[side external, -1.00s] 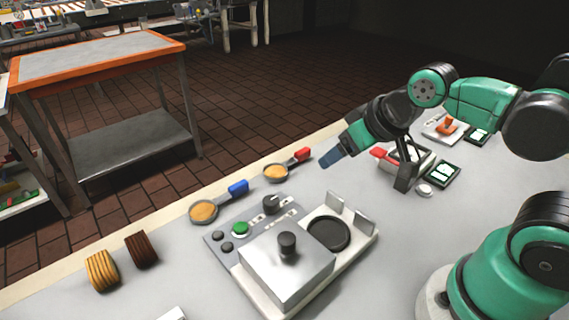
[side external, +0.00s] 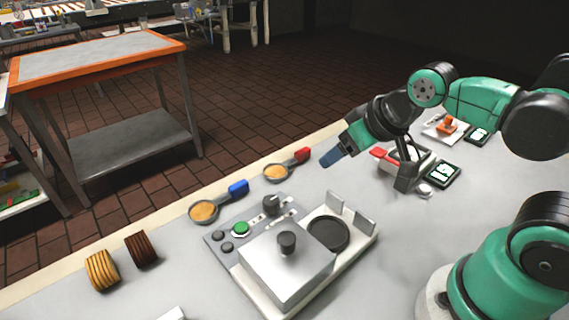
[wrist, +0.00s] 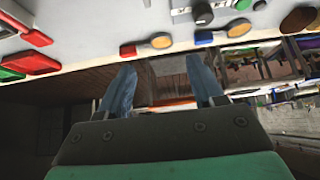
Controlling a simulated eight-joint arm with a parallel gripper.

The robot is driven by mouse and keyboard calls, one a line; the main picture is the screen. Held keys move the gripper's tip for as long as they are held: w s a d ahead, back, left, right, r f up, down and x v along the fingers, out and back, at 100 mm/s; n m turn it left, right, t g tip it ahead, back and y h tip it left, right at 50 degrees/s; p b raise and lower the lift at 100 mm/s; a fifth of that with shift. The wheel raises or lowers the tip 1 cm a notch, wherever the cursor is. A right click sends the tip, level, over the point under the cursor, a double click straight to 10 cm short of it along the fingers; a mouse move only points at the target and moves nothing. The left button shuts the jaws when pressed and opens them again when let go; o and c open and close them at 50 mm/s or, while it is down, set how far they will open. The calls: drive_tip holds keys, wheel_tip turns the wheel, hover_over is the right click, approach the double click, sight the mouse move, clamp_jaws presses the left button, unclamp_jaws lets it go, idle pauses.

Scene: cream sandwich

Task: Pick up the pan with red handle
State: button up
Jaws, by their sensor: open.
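The pan with the red handle (side external: 276,172) lies on the table near its far edge. It is a small round pan with a tan filling, and its red handle points up and right. It also shows in the wrist view (wrist: 157,41), at the top middle, beyond my fingertips. My gripper (side external: 331,158) has blue fingers and hangs to the right of the red handle, apart from it. In the wrist view my gripper (wrist: 161,62) has its two fingers wide apart, with no object between them.
A similar pan with a blue handle (side external: 204,211) lies to the left. A press machine (side external: 285,262) with a metal box and a dark round plate stands in front. A tray with a red item (side external: 385,155) is behind my gripper at right. An orange-edged side table (side external: 95,62) stands beyond.

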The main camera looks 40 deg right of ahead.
drive_tip(key=w+d+r+n+g, duration=0.2)
drive_tip(key=w+n, duration=0.2)
drive_tip(key=w, duration=0.1)
drive_tip(key=n+g, duration=0.5)
drive_tip(key=n, duration=0.8)
hover_over(302, 151)
wheel_tip(302, 151, down, 9)
drive_tip(key=shift+a+f, duration=0.1)
drive_tip(key=shift+f, duration=0.05)
drive_tip(key=shift+f+n, duration=0.3)
drive_tip(key=shift+n, duration=0.1)
drive_tip(key=shift+f, duration=2.8)
clamp_jaws()
